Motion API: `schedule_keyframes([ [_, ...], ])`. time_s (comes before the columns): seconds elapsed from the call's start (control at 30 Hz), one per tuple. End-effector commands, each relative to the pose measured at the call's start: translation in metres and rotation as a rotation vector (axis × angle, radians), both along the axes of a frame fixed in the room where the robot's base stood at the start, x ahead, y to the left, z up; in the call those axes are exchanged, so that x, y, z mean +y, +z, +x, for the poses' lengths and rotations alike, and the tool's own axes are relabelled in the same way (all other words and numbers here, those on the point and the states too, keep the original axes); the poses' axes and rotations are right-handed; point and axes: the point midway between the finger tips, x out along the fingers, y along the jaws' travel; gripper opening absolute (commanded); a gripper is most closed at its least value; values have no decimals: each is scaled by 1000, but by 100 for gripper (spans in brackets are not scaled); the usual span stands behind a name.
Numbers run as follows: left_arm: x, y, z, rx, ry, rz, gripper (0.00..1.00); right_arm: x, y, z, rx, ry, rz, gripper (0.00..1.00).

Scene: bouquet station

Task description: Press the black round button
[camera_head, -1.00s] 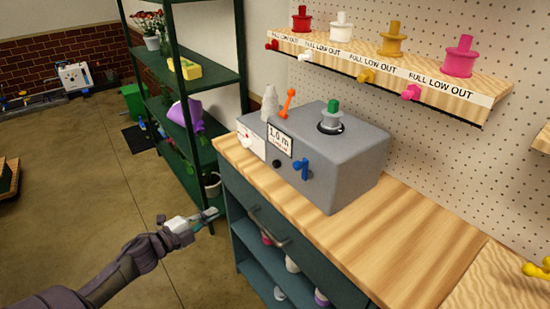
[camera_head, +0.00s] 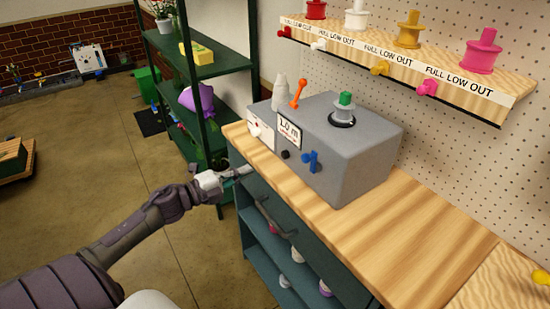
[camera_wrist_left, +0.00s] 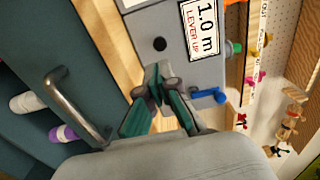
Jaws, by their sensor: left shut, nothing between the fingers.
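The black round button (camera_head: 285,155) is on the front face of the grey box (camera_head: 352,175), just left of a blue lever (camera_head: 311,160) and below a "1.0 m" sign (camera_head: 289,131). In the left wrist view the black button (camera_wrist_left: 160,44) lies just beyond the fingertips, apart from them in the picture. My left gripper (camera_head: 246,170) is shut and empty, beside the worktop's front edge and left of the button. It also shows in the left wrist view (camera_wrist_left: 158,72). My right gripper is not in view.
The box stands on a wooden worktop (camera_head: 400,240) over a teal cabinet with a drawer handle (camera_head: 272,217). An orange lever (camera_head: 298,93) and a white bottle (camera_head: 281,93) are at the box's back left. A green shelf rack (camera_head: 205,70) stands behind.

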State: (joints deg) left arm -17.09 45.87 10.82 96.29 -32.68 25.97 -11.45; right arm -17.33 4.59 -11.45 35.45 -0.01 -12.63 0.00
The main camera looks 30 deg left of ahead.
Motion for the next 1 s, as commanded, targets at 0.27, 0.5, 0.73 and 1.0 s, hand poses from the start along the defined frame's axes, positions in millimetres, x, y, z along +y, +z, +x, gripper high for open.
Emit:
schedule_keyframes([
  [0.27,-20,4,51,-2,3,-2,0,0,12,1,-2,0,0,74],
  [0.5,-34,3,83,-1,3,-3,0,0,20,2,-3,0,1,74],
  [0.73,-39,1,95,0,1,-1,0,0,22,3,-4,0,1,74],
  [1.0,-39,0,95,1,1,-1,0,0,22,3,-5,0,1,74],
])
